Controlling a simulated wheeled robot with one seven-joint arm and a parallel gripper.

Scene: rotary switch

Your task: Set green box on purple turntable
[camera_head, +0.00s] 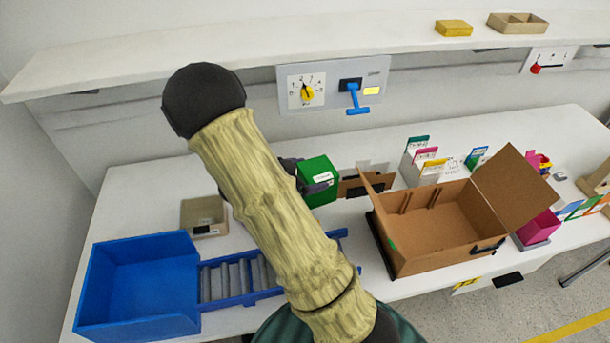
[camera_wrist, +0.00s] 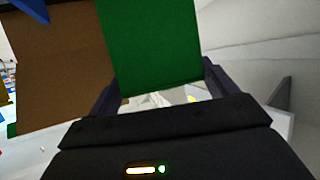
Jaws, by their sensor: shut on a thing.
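The green box (camera_head: 320,178) is a plain green block with a white label, just right of my arm in the head view. My gripper (camera_head: 312,186) is shut on it, with the dark fingers at its sides. In the wrist view, the green box (camera_wrist: 150,45) sits between the fingers of my gripper (camera_wrist: 160,88). I cannot tell whether the box touches the table or hangs above it. I cannot make out a purple turntable in either view; my arm hides part of the table.
A brown cardboard tray (camera_head: 364,186) is close right of the green box, with a large open carton (camera_head: 430,235) in front. A blue bin (camera_head: 140,282) and roller track (camera_head: 236,281) lie left. A wall panel (camera_head: 333,84) with a dial and blue handle is behind.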

